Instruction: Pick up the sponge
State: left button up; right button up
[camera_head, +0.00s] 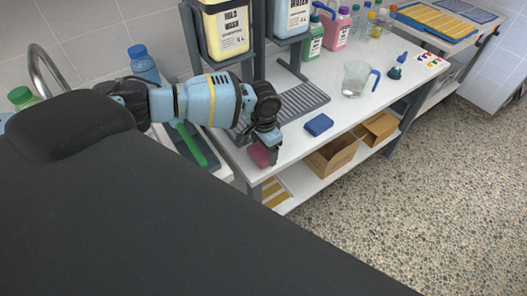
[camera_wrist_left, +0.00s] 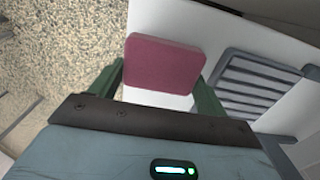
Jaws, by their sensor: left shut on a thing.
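A dark pink sponge (camera_head: 259,154) is at the near left corner of the white table (camera_head: 330,119) in the head view. In the left wrist view the sponge (camera_wrist_left: 164,64) sits between the two green fingers of my left gripper (camera_wrist_left: 163,85). The left gripper (camera_head: 270,148) is shut on it, with a finger on each side. Whether the sponge touches the tabletop is hard to tell. A blue sponge (camera_head: 319,124) lies flat on the table to the right of the gripper. My right gripper is not in view.
A grey ridged drain tray (camera_head: 302,99) lies behind the gripper, below jugs labelled Mild Wash (camera_head: 226,32) and Water (camera_head: 291,17). A clear pitcher (camera_head: 355,78) and several bottles stand farther right. Cardboard boxes (camera_head: 332,155) sit on the shelf below. The tabletop near the blue sponge is clear.

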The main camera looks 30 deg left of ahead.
pick_arm(q)
jog(key=shift+s+d+r, duration=0.15)
jog(key=shift+d+r, duration=0.2)
jog(key=shift+r, duration=0.15)
jog(key=shift+s+d+r, duration=0.15)
jog(key=shift+d+r, duration=0.15)
jog(key=shift+r, duration=0.15)
jog(key=s+d, duration=0.3)
jog(key=d, duration=0.3)
jog(key=s+d+r, duration=0.1)
jog(key=s+d, duration=0.2)
jog(key=d, duration=0.4)
jog(key=shift+d+r, duration=0.15)
jog(key=shift+d, duration=0.05)
